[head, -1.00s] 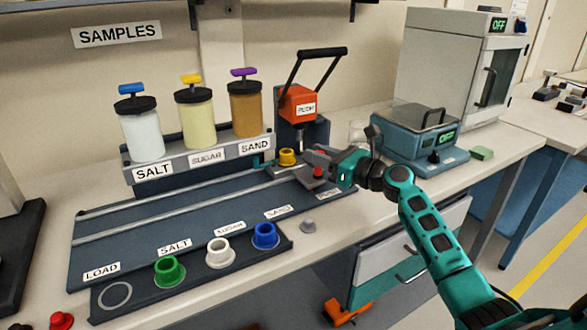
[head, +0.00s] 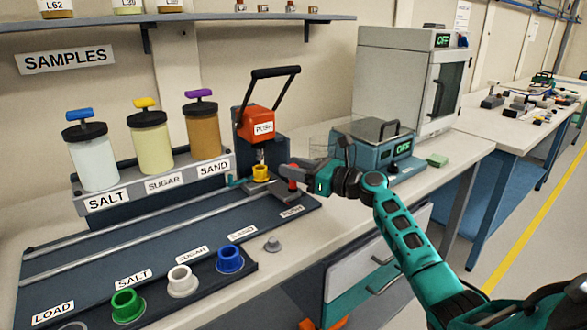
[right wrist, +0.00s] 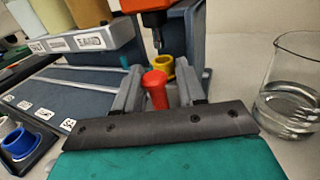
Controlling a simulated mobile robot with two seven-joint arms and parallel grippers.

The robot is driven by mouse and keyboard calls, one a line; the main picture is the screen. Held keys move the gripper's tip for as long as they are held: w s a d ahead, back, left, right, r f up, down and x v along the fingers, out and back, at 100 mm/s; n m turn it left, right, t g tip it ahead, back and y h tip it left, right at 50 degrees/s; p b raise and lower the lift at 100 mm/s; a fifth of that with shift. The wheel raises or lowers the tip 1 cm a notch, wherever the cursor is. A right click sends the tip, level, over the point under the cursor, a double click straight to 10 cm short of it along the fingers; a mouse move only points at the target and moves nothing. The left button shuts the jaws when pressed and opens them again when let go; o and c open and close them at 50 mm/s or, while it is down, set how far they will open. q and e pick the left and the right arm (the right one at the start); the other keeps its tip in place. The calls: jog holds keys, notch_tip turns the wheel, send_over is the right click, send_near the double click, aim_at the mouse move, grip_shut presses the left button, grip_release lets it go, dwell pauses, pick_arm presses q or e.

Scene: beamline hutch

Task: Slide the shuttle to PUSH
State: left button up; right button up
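The shuttle (head: 284,193) sits on the rails at the right end of the dark track, beside the PUSH label (head: 291,211). It carries a yellow cup (head: 261,173), now about under the nozzle of the orange press (head: 257,124); the cup also shows in the right wrist view (right wrist: 160,68). My right gripper (head: 288,170) is at the shuttle's red knob (right wrist: 155,88). The knob stands between the two open fingers, close to the left one, with a narrow gap at the right one; contact is unclear. My left gripper is out of view.
Salt, sugar and sand dispensers (head: 148,135) stand behind the track. Green, white and blue cups sit in the front rack (head: 207,280). A glass beaker (right wrist: 291,85) stands right of the gripper, near the scale (head: 372,146). A small grey knob (head: 272,244) is in front.

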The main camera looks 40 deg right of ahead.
jog(key=shift+s+a+f, duration=0.1)
jog(key=shift+s+f, duration=0.05)
jog(key=shift+f, duration=0.25)
jog(key=v, duration=0.7)
jog(key=p+v, duration=0.1)
jog(key=v, duration=0.3)
jog(key=shift+s+r, duration=0.15)
jog(key=shift+r, duration=0.2)
jog(key=shift+s+d, duration=0.45)
jog(key=shift+s, duration=0.15)
